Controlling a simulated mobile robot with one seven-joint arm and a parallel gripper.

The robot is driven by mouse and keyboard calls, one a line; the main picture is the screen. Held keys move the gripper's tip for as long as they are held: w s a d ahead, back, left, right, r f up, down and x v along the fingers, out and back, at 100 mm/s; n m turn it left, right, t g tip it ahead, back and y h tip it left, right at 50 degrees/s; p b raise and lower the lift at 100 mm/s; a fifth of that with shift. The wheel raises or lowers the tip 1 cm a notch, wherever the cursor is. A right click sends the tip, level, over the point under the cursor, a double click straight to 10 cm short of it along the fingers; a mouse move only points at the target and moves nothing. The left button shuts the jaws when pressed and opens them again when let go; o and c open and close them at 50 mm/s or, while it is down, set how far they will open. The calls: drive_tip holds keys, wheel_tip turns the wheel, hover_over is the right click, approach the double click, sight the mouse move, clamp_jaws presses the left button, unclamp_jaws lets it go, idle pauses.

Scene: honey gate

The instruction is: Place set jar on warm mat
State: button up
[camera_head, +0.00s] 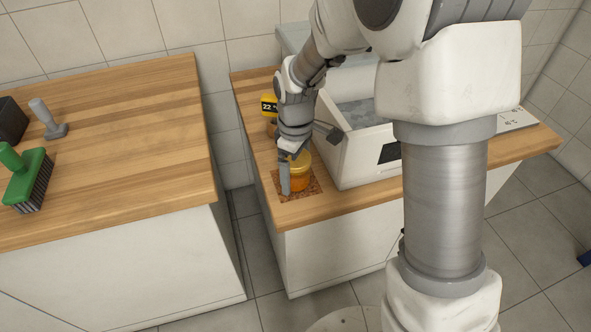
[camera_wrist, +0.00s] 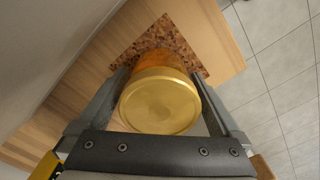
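The jar (camera_head: 300,178), with amber contents and a golden-yellow lid, stands upright over the speckled brown mat (camera_head: 313,190) near the front left of the right-hand counter. Whether its base rests fully on the mat is hard to tell. In the wrist view the round lid (camera_wrist: 160,100) fills the middle, with the amber side and the mat (camera_wrist: 150,38) beyond it. My gripper (camera_head: 292,180) points down at the jar, one finger on each side of it in the wrist view (camera_wrist: 163,80). Whether the fingers press on the jar or stand slightly apart is unclear.
A white open bin (camera_head: 352,160) with greyish contents stands right of the jar. The left counter holds a green brush (camera_head: 27,178) and a grey-handled tool (camera_head: 47,120).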

wheel_tip(320, 180, up, 12)
drive_tip(key=p, duration=0.4)
drive_tip(key=shift+r, duration=0.25)
drive_tip(key=s+d+r+m+t, duration=0.2)
drive_tip(key=s+d+r+m, duration=0.3)
drive_tip(key=s, duration=0.4)
drive_tip(key=s+d+r+m+t, duration=0.3)
drive_tip(key=s+d+r+m, duration=0.3)
drive_tip(key=s, duration=0.3)
drive_tip(key=shift+s+d+r+m+t, duration=0.35)
drive_tip(key=shift+d+m, duration=0.25)
drive_tip(key=shift+d, duration=0.1)
wheel_tip(320, 180, up, 19)
drive_tip(key=p, duration=1.9)
drive_tip(key=shift+f, duration=0.15)
